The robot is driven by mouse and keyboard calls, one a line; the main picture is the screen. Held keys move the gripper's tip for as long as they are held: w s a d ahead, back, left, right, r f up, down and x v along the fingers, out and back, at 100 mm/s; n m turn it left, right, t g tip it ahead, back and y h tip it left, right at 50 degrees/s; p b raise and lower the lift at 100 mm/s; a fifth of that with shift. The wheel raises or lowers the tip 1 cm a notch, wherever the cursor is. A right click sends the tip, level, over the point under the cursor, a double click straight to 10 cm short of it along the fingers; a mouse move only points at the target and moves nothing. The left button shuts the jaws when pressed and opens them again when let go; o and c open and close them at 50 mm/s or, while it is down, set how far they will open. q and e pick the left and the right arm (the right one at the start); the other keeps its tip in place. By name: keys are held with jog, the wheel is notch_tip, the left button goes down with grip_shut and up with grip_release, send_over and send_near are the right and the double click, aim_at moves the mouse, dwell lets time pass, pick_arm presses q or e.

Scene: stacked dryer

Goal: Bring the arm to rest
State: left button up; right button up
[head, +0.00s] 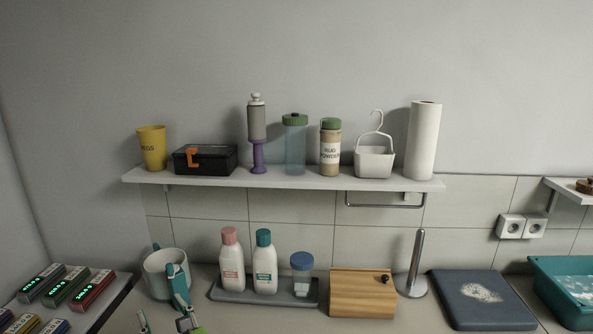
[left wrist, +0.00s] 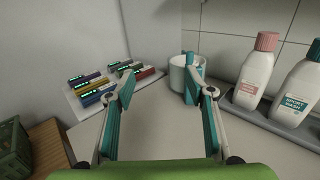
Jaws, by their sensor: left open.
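My left gripper (head: 165,322) shows at the bottom edge of the head view, in front of the white mug. My right gripper is in neither view.
The white mug (head: 158,284) with teal parts stands just beyond my left gripper. A grey tray (head: 225,294) with bottles is to its right. Labelled boxes (head: 92,290) with lit displays lie at the left. A loaded wall shelf (head: 280,179) hangs above.

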pick_arm(q)
jog(key=s+a+f+n+g+h, duration=0.2)
jog(key=s+f+n+g+h, duration=0.35)
jog(key=s+f+n, duration=1)
jog(key=s+d+f+n+g+h, duration=0.25)
jog(key=s+d+n, duration=0.3)
jog(key=s, duration=0.35)
jog(key=s+d+f+n+g+h, duration=0.1)
jog(key=s+d+n+g+h, duration=0.1)
jog(key=s+d+n+h, duration=0.5)
notch_tip(320, 180, down, 30)
jog(key=s+a+m+g+y+b, duration=0.1)
jog(key=s+a+m+y+b, duration=0.15)
jog(key=b, duration=0.25)
jog(key=s+a+f+b, duration=0.1)
jog(key=s+f+b, duration=0.1)
jog(key=s+f, duration=0.6)
jog(key=s+a+f+g+b, duration=0.1)
jog(key=s+f+b, duration=0.2)
jog(key=s+f, duration=0.6)
notch_tip(320, 180, down, 5)
jog(key=shift+s+f+g+y, duration=0.15)
jog(key=shift+s+g+y, duration=0.1)
jog(key=shift+g+y, duration=0.1)
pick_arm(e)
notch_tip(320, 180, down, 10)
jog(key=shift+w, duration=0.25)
